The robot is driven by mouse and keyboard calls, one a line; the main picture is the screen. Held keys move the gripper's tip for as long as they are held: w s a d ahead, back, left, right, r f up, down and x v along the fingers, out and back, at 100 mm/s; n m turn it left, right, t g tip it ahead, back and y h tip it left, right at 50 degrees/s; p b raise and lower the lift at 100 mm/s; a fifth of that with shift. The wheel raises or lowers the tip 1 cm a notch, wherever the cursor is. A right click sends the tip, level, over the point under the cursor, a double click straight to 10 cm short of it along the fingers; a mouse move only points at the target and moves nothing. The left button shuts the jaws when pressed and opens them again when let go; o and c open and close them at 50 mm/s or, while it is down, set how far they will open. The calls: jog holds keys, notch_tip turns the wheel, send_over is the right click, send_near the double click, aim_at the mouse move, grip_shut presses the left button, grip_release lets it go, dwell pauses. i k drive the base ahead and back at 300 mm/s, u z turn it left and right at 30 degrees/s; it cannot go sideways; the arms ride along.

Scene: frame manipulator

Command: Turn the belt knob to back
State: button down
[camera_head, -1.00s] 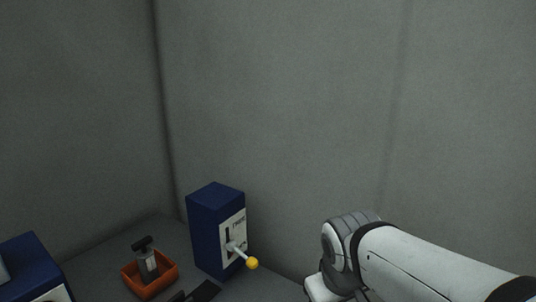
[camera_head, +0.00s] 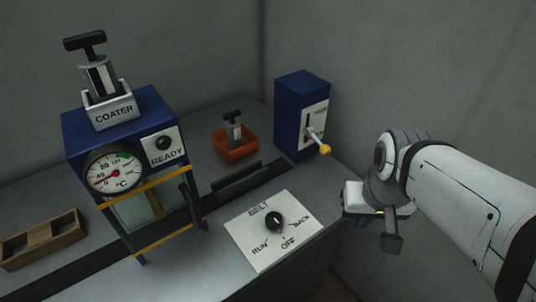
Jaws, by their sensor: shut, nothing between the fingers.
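The belt knob (camera_head: 275,221) is a small round black knob on a white plate (camera_head: 262,256) lettered BELT. The plate lies flat on the grey bench, with RUN at its lower left, OFF at the bottom and BACK at the right. I cannot tell for sure which label the knob points to. My gripper (camera_head: 392,244) is dark, shut and empty. It hangs to the right of the plate, beyond the bench edge in the picture, apart from the knob.
A blue lever box (camera_head: 292,105) with a yellow-tipped lever stands behind. An orange tray (camera_head: 234,150) holds a handled piece. The blue COATER machine (camera_head: 136,128) with a gauge stands left over a dark belt strip (camera_head: 95,269). A wooden tray (camera_head: 45,243) lies far left.

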aim_at(273, 219)
jog(key=u, duration=1)
jog(key=k, duration=0.4)
jog(key=z, duration=0.15)
jog(key=i, duration=0.45)
